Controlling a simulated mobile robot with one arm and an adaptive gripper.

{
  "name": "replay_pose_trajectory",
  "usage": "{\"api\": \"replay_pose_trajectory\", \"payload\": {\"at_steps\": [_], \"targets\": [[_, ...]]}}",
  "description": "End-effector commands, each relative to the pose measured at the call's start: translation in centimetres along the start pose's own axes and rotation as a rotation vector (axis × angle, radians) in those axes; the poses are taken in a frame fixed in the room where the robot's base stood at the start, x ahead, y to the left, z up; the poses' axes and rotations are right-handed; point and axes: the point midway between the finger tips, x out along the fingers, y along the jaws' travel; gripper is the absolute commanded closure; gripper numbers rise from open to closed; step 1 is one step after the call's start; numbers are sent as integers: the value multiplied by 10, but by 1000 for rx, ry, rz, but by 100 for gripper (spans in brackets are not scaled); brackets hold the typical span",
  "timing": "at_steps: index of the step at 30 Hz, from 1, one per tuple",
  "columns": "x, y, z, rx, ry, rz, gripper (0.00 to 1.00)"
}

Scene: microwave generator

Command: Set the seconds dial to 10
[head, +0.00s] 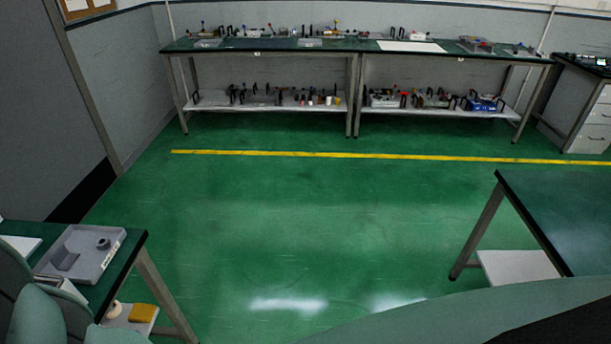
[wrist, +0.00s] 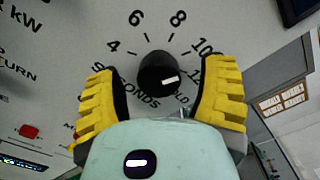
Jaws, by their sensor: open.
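The seconds dial (wrist: 158,73) is a round black knob with a white mark, seen in the wrist view on a pale grey panel. The numbers 4, 6, 8 and 10 curve over its top, and part of the word SECONDS shows below it. Its white mark points right and slightly down, below the 10, toward a label partly hidden by the right finger. My gripper (wrist: 161,82) is open, its yellow ribbed fingers on either side of the dial. I see gaps between the fingers and the knob; depth is hard to tell. The head view does not show the dial or gripper.
The panel also has a red button (wrist: 29,131) at lower left and printed text at left. In the head view, workbenches (head: 270,44) stand at the back, a table (head: 560,215) at right and a grey tray (head: 92,262) on a bench at left. Green floor between is clear.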

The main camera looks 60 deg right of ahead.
Motion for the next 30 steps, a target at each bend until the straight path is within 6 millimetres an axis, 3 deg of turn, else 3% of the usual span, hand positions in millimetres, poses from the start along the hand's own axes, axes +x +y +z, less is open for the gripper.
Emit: {"api": "replay_pose_trajectory", "payload": {"at_steps": [30], "targets": [[-89, 1, 2, -2, -9, 4, 29]]}}
